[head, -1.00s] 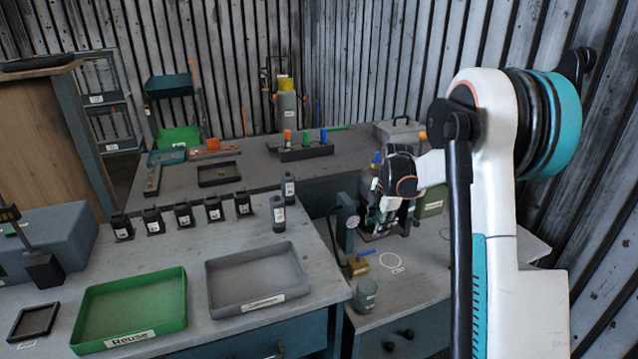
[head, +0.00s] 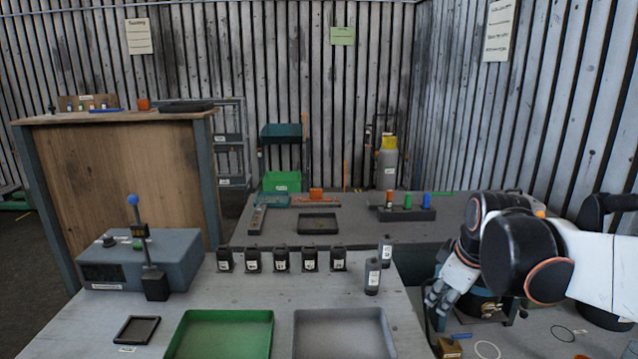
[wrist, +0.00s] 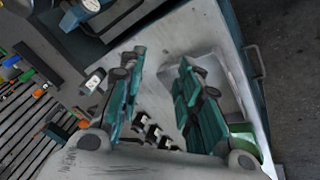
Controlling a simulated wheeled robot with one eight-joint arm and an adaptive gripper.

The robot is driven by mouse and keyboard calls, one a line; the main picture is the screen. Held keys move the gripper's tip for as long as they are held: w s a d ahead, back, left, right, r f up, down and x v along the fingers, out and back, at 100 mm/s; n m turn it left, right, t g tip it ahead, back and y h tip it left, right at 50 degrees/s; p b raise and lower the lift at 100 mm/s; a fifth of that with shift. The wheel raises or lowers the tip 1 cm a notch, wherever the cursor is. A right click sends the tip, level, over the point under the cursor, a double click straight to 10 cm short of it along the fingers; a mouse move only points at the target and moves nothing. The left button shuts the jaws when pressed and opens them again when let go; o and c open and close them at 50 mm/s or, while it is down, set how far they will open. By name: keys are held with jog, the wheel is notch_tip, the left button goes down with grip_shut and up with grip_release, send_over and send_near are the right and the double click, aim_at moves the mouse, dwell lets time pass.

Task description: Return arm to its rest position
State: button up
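My arm enters the head view from the right, with its white and black links over the right-hand bench. My gripper (head: 438,298) is at the lower left end of it, beside the right edge of the front bench and apart from the bottles there. In the wrist view my gripper (wrist: 163,60) shows two teal fingers spread apart, with nothing held between them. The grey tray (wrist: 205,68) and several small black bottles show beyond the fingers, farther off. Part of the right-hand bench is hidden behind my arm in the head view.
The front bench carries a green tray (head: 222,335), a grey tray (head: 343,335), a row of black bottles and a blue-grey box (head: 142,262). Two grey bottles stand near its right edge. A brass block (head: 449,348) is below my gripper. A ribbed wall stands behind.

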jog(key=s+a+f+m+t, duration=0.1)
jog(key=s+m, duration=0.3)
jog(key=s, duration=0.5)
jog(key=s+a+f+m+t, duration=0.1)
jog(key=s+a+m, duration=0.3)
jog(key=s, duration=0.5)
jog(key=shift+s+f+m+b, duration=0.2)
jog(key=shift+f+m+b, duration=0.15)
jog(key=shift+m, duration=0.15)
jog(key=shift+w+d+r, duration=0.1)
dwell(0.6)
